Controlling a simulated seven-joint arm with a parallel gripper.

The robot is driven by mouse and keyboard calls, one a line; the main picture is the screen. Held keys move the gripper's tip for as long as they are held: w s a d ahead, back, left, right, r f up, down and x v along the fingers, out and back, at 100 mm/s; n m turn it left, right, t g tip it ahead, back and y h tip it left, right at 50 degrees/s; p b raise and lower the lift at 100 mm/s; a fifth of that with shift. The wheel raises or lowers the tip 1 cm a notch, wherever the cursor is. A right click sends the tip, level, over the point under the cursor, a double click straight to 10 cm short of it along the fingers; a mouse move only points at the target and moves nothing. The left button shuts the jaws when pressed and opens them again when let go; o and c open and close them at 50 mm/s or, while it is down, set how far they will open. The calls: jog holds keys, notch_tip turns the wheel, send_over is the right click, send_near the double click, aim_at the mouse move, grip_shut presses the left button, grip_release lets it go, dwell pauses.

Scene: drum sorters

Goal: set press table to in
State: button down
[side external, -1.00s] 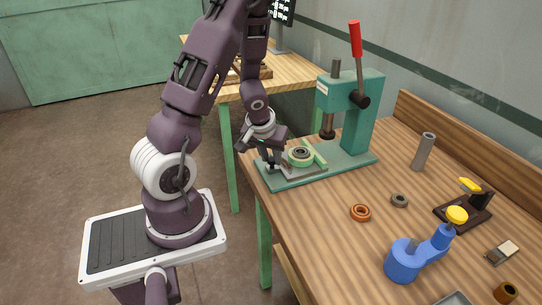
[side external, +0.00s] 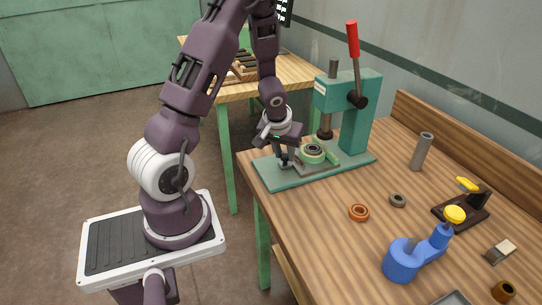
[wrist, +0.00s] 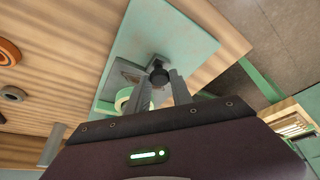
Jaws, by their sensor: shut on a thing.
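The green arbor press (side external: 358,120) stands at the back of the wooden bench. Its grey sliding press table (side external: 322,167) is on the green base plate (side external: 275,181) and carries a pale green ring holder with a dark ring (side external: 313,150). The table's front part lies close beneath the ram (side external: 325,132). My gripper (side external: 283,162) is low at the left end of the table, shut on its black knob. In the wrist view the knob (wrist: 158,72) shows at the fingertips (wrist: 162,88), and the ring holder is partly hidden behind a finger.
The red-handled lever (side external: 353,40) stands upright. Right of the press are a grey cylinder (side external: 421,151), an orange ring (side external: 359,212), a grey ring (side external: 398,200), a blue fixture (side external: 403,262) and a dark clamp (side external: 462,207). A second bench (side external: 270,75) stands behind.

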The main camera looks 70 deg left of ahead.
aim_at(298, 158)
jog(key=w, duration=0.4)
jog(key=c, duration=1.1)
grip_release()
jog(key=shift+w, duration=0.1)
jog(key=shift+c, duration=0.2)
jog(key=v, duration=0.7)
